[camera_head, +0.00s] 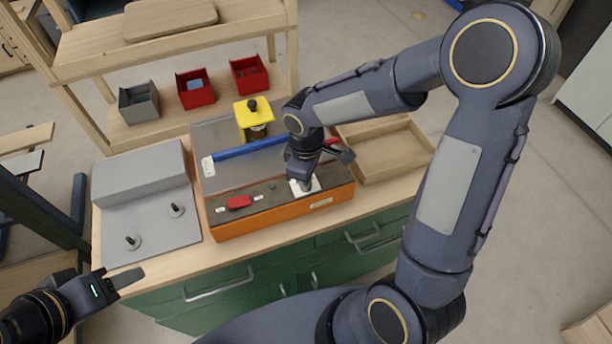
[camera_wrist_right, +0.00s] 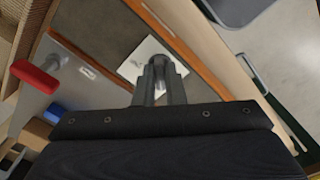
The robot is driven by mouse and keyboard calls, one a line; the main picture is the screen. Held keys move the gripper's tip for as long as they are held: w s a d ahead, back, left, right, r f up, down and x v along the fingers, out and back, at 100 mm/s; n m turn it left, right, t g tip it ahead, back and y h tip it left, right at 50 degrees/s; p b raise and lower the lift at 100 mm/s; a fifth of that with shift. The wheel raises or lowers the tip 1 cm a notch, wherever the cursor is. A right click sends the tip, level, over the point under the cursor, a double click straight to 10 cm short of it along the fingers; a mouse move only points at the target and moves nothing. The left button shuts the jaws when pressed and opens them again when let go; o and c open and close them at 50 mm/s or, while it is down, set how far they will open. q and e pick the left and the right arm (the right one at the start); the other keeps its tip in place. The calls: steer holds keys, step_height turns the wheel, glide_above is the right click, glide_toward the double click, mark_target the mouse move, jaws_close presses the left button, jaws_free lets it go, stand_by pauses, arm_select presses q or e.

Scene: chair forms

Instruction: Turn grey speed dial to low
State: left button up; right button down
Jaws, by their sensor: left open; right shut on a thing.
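The orange machine (camera_head: 285,218) stands on the bench with a dark control strip along its front. A white plate (camera_head: 312,186) sits at the strip's right end; it also shows in the right wrist view (camera_wrist_right: 140,58). The grey speed dial (camera_wrist_right: 163,66) is on that plate, mostly hidden by my fingers; its setting cannot be read. My right gripper (camera_head: 304,182) points down at the plate, and its fingers in the wrist view (camera_wrist_right: 160,84) are closed on the dial. My left gripper (camera_head: 128,280) is open and empty, off the bench's front left corner.
A red switch (camera_head: 239,202) is on the same strip. A blue bar (camera_head: 245,149) and a yellow block (camera_head: 253,119) are on the machine top. A grey panel (camera_head: 150,240) with two knobs lies left. A wooden tray (camera_head: 415,150) sits right; small bins (camera_head: 195,92) stand behind.

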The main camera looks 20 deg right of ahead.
stand_by(0.4)
steer(key=c, duration=1.5)
jaws_free()
step_height(320, 180, up, 8)
steer(key=shift+f, duration=0.1)
